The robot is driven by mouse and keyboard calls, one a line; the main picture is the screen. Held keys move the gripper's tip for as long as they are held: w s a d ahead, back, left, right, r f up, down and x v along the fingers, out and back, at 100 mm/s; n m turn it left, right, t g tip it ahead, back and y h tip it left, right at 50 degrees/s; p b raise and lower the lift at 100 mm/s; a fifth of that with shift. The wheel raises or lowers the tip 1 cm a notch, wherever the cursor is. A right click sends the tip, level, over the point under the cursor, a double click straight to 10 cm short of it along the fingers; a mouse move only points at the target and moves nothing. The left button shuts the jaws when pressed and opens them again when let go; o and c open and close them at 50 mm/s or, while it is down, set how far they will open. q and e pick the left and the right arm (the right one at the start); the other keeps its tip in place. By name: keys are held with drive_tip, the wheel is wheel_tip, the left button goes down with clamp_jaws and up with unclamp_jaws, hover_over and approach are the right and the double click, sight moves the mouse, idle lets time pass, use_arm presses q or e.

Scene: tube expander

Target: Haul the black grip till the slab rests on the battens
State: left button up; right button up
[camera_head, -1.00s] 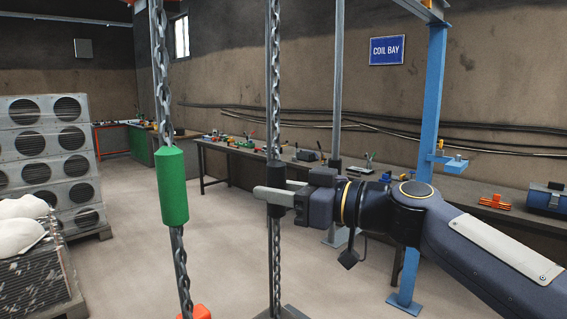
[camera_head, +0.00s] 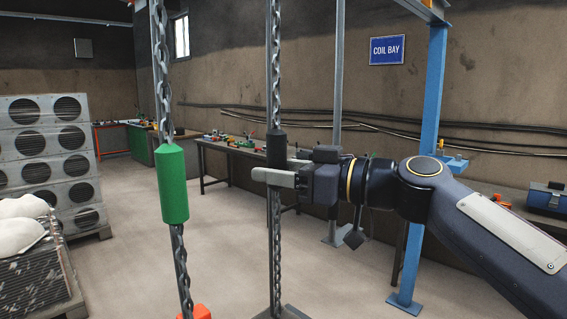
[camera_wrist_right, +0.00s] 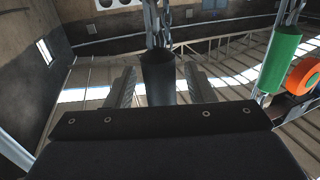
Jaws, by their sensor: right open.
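The black grip (camera_head: 277,146) is a dark sleeve on the hanging chain in the middle of the head view. My right gripper (camera_head: 274,178) is level with the sleeve's lower part, its near finger crossing in front. In the right wrist view the black grip (camera_wrist_right: 158,76) stands between the two fingers (camera_wrist_right: 160,88), with a gap visible on each side, so the gripper is open around it and not clamped. I cannot make out the slab or the battens in either view. My left gripper is not in view.
A green sleeve (camera_head: 172,184) hangs on another chain to the left, with an orange part (camera_head: 200,312) below it. A blue post (camera_head: 430,130) stands behind my right arm. Stacked fan units (camera_head: 45,150) are at left. Workbenches (camera_head: 235,150) line the wall.

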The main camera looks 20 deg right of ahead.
use_arm(q)
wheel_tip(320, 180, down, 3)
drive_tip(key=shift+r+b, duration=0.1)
drive_tip(key=shift+b, duration=1.15)
use_arm(e)
drive_tip(key=v, duration=0.6)
drive_tip(key=shift+s+d, duration=0.2)
drive_tip(key=s+d+f+m+g+h, duration=0.1)
drive_tip(key=s+f, duration=0.5)
drive_tip(key=f, duration=0.7)
drive_tip(key=s+f+m+g+h, duration=0.3)
drive_tip(key=s+f+m+h, duration=0.2)
drive_tip(key=f, duration=0.9)
drive_tip(key=s+d+f+m+g+h, duration=0.1)
drive_tip(key=s+f+m, duration=0.4)
drive_tip(key=f, duration=0.9)
drive_tip(key=s+g+h, duration=0.1)
drive_tip(key=s+h, duration=0.1)
drive_tip(key=s, duration=0.1)
drive_tip(key=shift+d+m+h, duration=0.3)
drive_tip(key=shift+d+h, duration=0.05)
drive_tip(key=shift+h, duration=0.05)
drive_tip(key=shift+s, duration=0.15)
